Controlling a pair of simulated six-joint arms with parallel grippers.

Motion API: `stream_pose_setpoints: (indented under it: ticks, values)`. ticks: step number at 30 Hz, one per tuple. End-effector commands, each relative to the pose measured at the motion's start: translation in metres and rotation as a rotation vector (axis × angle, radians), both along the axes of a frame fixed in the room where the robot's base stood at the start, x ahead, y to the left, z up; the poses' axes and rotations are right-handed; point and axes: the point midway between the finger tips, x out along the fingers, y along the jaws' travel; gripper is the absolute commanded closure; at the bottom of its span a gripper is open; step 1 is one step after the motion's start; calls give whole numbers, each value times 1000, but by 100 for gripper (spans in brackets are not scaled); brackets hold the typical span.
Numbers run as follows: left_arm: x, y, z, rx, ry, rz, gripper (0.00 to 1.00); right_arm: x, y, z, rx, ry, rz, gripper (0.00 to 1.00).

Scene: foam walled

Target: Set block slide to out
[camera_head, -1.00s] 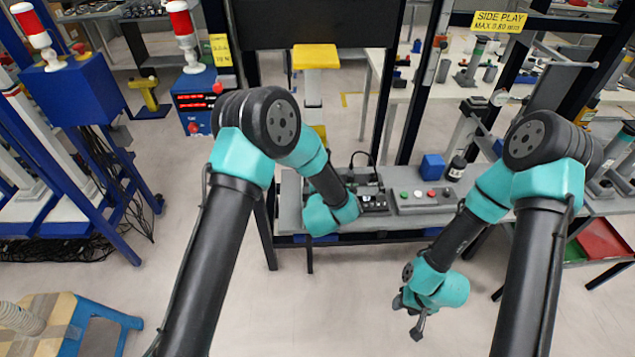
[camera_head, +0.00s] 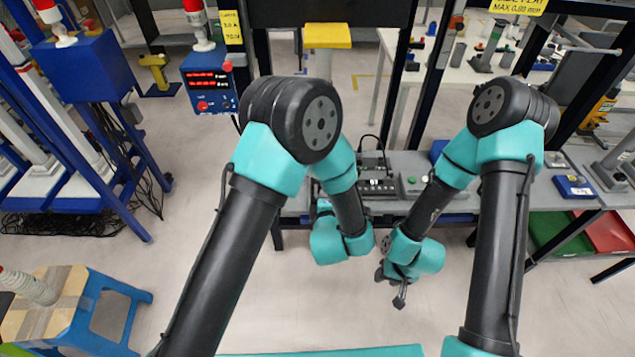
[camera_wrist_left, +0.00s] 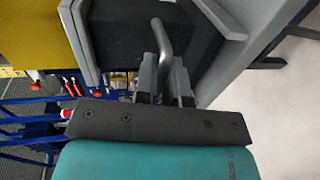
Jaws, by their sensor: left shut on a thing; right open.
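In the left wrist view, a dark block (camera_wrist_left: 125,38) sits in a grey frame, with a bent metal handle (camera_wrist_left: 160,38) reaching down from it. My left gripper (camera_wrist_left: 164,78) is shut on the lower end of this handle. In the head view, a dark device with white markings (camera_head: 376,184) stands on the grey bench behind my left arm. The left fingertips are hidden there by my own wrist. My right gripper (camera_head: 400,297) is open and empty, low in front of the bench, apart from the device.
The grey bench (camera_head: 405,167) carries a green button (camera_head: 411,180) beside the device. A blue box with red displays (camera_head: 208,82) stands at the back left. A blue and wood stool (camera_head: 75,308) is at the lower left. The floor in front is clear.

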Motion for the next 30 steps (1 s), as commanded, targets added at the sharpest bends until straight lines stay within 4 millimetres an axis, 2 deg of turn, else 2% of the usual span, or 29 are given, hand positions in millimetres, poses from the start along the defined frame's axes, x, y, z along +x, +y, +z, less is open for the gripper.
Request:
stream_pose_setpoints:
  ticks: [3, 11, 12, 19, 30]
  values:
    - [-11, 2, -1, 2, 2, 1, 100, 0, 0, 0, 0, 0, 0, 57]
    - [-13, 2, -1, 2, 4, 1, 100, 0, 0, 0, 0, 0, 0, 57]
    - [-13, 2, -1, 2, 4, 1, 89, 0, 0, 0, 0, 0, 0, 57]
    - [-12, 2, 0, 2, 2, 1, 67, 0, 0, 0, 0, 0, 0, 57]
    - [-16, 2, 1, 2, 1, 0, 66, 0, 0, 0, 0, 0, 0, 57]
